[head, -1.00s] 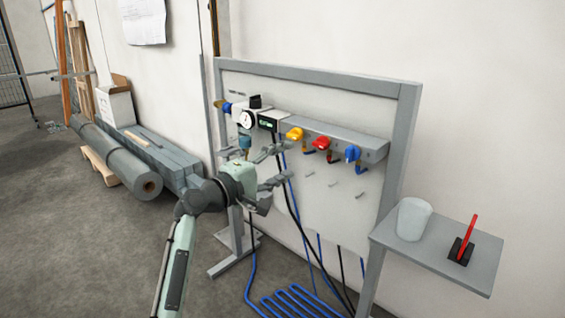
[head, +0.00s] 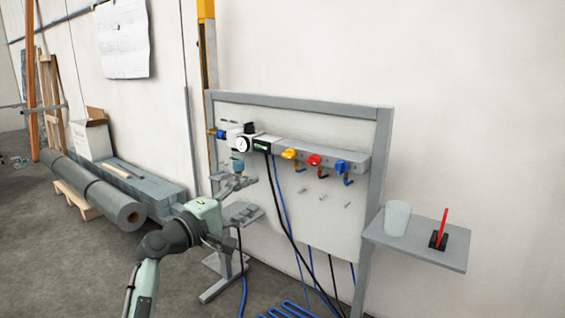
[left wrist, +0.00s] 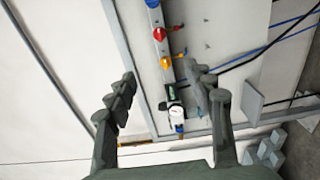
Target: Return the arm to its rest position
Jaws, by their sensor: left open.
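My left arm comes in from the lower left in the head view. Its gripper (head: 234,198) is open and empty, in front of the lower left part of the pneumatic panel (head: 345,235). In the left wrist view the two fingers of this gripper (left wrist: 165,92) stand wide apart with nothing between them touching either finger. Beyond them show the panel's regulator with a white gauge (left wrist: 176,114), the red valve handle (left wrist: 159,34) and the yellow valve handle (left wrist: 165,62). My right gripper is in neither view.
The panel carries a gauge (head: 243,144), yellow (head: 290,153), red (head: 313,160) and blue (head: 342,167) valve handles. Hoses hang below. A side shelf (head: 440,252) holds a white cup (head: 397,218) and a red pen (head: 443,225).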

